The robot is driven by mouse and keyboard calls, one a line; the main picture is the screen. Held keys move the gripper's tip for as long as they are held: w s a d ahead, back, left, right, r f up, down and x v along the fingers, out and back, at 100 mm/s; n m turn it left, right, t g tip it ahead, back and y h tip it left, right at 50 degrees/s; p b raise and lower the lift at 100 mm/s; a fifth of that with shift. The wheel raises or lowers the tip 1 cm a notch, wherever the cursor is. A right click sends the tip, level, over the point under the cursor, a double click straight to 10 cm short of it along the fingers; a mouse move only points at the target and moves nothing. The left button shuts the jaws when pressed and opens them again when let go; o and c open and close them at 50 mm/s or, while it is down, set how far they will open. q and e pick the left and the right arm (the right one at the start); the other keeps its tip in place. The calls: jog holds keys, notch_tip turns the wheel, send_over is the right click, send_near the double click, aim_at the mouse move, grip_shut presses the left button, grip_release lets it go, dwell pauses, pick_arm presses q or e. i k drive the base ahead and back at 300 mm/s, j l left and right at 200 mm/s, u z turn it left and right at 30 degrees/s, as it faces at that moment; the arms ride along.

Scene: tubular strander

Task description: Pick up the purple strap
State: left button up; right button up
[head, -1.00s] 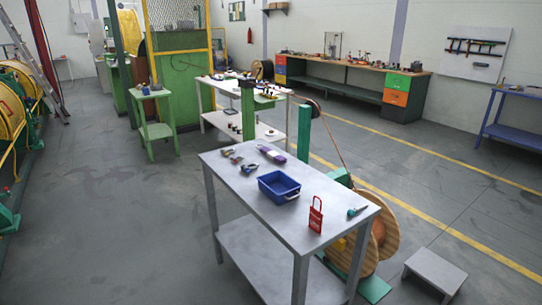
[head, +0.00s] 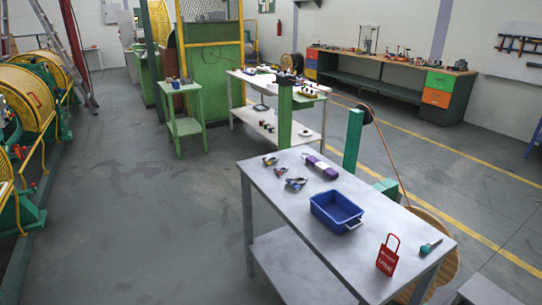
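The purple strap (head: 320,167) lies folded on the far part of the grey metal table (head: 277,193), behind the blue bin. It has a pale or metallic piece at its upper left end. Nothing covers it. Neither of my grippers shows in the head view.
On the same table are a blue bin (head: 337,211), several small clamp-like tools (head: 295,184) left of the strap, a red tag (head: 388,256) and a teal-handled tool (head: 430,246). A wooden reel (head: 440,262) stands behind the table's right end. Open floor (head: 150,220) lies to the left.

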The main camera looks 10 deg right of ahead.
aim_at(323, 168)
jog(key=i+j+u, duration=0.2)
jog(key=i, duration=0.6)
jog(key=i+j+u, duration=0.2)
jog(key=i, duration=0.65)
jog(key=l, duration=0.1)
